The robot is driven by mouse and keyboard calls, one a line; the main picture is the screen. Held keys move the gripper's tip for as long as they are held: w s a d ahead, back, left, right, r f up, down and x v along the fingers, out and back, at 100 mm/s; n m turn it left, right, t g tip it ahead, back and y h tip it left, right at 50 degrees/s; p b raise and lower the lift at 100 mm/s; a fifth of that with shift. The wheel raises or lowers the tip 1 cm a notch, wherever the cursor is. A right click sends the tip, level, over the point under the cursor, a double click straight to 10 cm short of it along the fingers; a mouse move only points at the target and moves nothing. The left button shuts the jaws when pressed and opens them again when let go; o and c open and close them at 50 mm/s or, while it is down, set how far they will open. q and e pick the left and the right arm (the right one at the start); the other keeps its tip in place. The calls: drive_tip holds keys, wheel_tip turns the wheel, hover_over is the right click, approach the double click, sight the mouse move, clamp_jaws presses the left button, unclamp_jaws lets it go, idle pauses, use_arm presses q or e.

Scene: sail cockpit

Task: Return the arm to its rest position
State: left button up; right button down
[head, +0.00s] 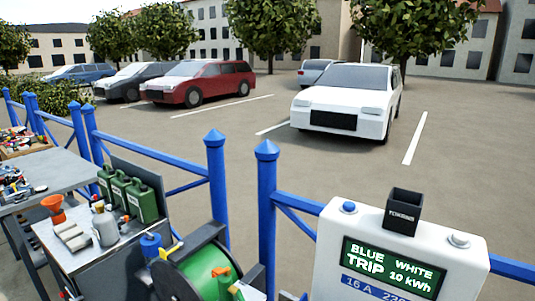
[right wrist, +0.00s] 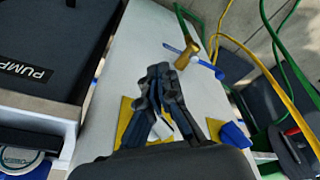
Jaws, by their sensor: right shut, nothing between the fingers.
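My right gripper (right wrist: 158,72) shows in the middle of the right wrist view. Its dark fingers are together and hold nothing. It is over a long white surface (right wrist: 140,38), and I cannot tell how high above it. A brass-coloured fitting (right wrist: 187,54) with a blue and white part beside it shows just beyond the fingertips, apparently apart from them. Neither of my grippers shows in the head view. My left gripper is in no view.
A dark box marked PUMP (right wrist: 50,45) lies left of the white surface; green and yellow lines (right wrist: 265,75) run at right. In the head view, a white power post (head: 330,240), hose reel (head: 195,265), workbench (head: 75,262) and blue railing (head: 217,180) stand close.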

drive_tip(key=s+d+f+g, duration=0.1)
drive_tip(key=s+d+f, duration=0.2)
drive_tip(key=s+f, duration=1.5)
wheel_tip(320, 180, down, 4)
drive_tip(key=shift+s+d+f+g, duration=0.15)
drive_tip(key=shift+s+g, duration=0.15)
drive_tip(key=shift+s, duration=0.1)
